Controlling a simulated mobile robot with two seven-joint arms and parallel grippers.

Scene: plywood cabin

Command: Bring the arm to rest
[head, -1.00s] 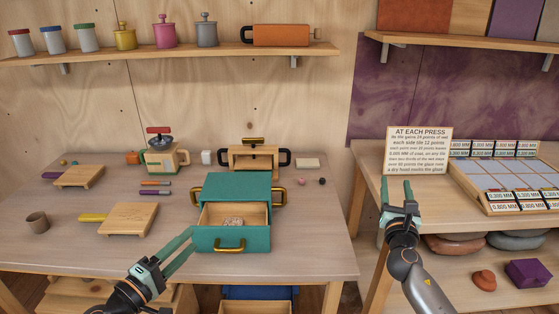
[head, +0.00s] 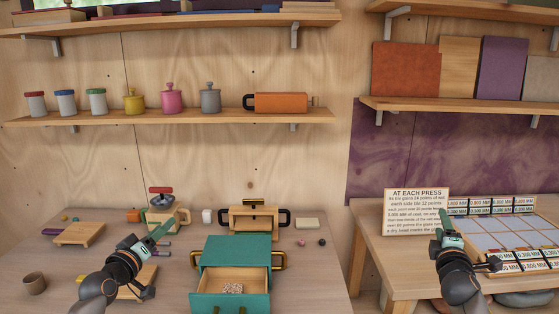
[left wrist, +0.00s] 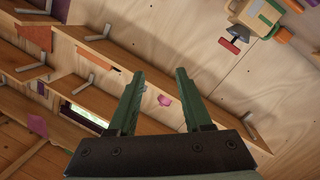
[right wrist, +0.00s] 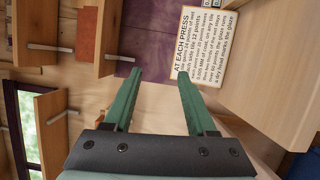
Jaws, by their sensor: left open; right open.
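My left gripper (head: 152,240) is raised over the left table, in front of a wooden board (head: 130,286) in the head view. In the left wrist view its two green fingers (left wrist: 160,88) are apart with nothing between them. My right gripper (head: 447,238) is at the left part of the right table, just right of the printed sign (head: 416,212) in the head view. In the right wrist view its green fingers (right wrist: 160,90) are apart and empty, with the sign (right wrist: 200,50) beyond them.
A teal box (head: 235,250) with an open drawer (head: 230,300) holding a small pale lump stands right of my left gripper. The tile tray (head: 510,228) lies beside my right gripper. Shelves (head: 180,115) hang above.

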